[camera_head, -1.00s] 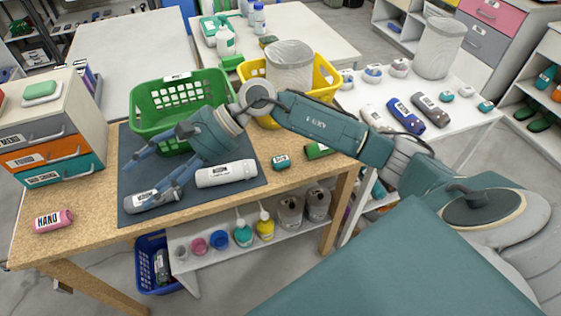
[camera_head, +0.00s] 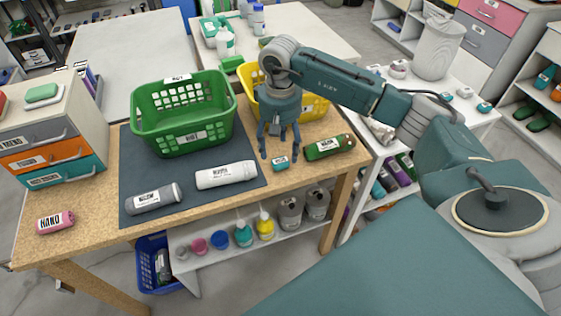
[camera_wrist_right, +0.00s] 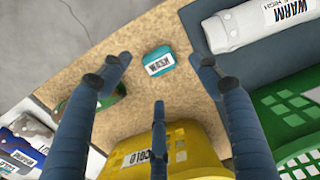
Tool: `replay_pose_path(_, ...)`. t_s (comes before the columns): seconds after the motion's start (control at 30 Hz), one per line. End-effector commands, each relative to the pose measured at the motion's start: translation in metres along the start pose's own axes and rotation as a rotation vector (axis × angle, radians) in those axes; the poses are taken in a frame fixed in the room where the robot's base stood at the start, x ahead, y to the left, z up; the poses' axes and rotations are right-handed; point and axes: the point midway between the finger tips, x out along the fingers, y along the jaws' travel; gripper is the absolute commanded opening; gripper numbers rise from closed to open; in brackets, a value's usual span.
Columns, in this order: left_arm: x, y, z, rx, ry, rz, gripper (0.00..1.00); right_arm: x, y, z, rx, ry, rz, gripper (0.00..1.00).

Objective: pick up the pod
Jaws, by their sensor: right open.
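The pod appears to be the small teal block with a white label (camera_head: 281,164), lying on the bare wood of the table near its front edge. It also shows in the right wrist view (camera_wrist_right: 159,60), just beyond the fingertips. My right gripper (camera_head: 281,150) points down over it, with its fingers spread and empty. In the right wrist view the fingers (camera_wrist_right: 161,75) are apart, and the pod lies between the two outer ones, not touched. My left gripper is not in view.
A green bottle (camera_head: 330,147) lies just right of the pod. A white bottle (camera_head: 226,175) and a grey bottle (camera_head: 153,199) lie on the dark mat (camera_head: 135,177). A green basket (camera_head: 183,140) and a yellow basket (camera_head: 318,108) stand behind. A pink can (camera_head: 55,222) lies far left.

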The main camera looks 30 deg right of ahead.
Motion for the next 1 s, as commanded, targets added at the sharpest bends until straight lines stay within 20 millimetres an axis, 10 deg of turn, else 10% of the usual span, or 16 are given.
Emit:
replay_pose_path(0.57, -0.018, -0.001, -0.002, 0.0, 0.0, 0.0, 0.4, 0.047, 0.0, 0.003, 0.0, -0.001, 0.0, 0.62)
replay_pose_path(0.8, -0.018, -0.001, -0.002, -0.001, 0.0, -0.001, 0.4, 0.047, 0.0, 0.003, 0.0, -0.002, 0.0, 0.21)
replay_pose_path(1.0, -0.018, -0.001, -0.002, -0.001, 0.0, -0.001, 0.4, 0.047, 0.0, 0.003, 0.0, -0.001, 0.0, 0.21)
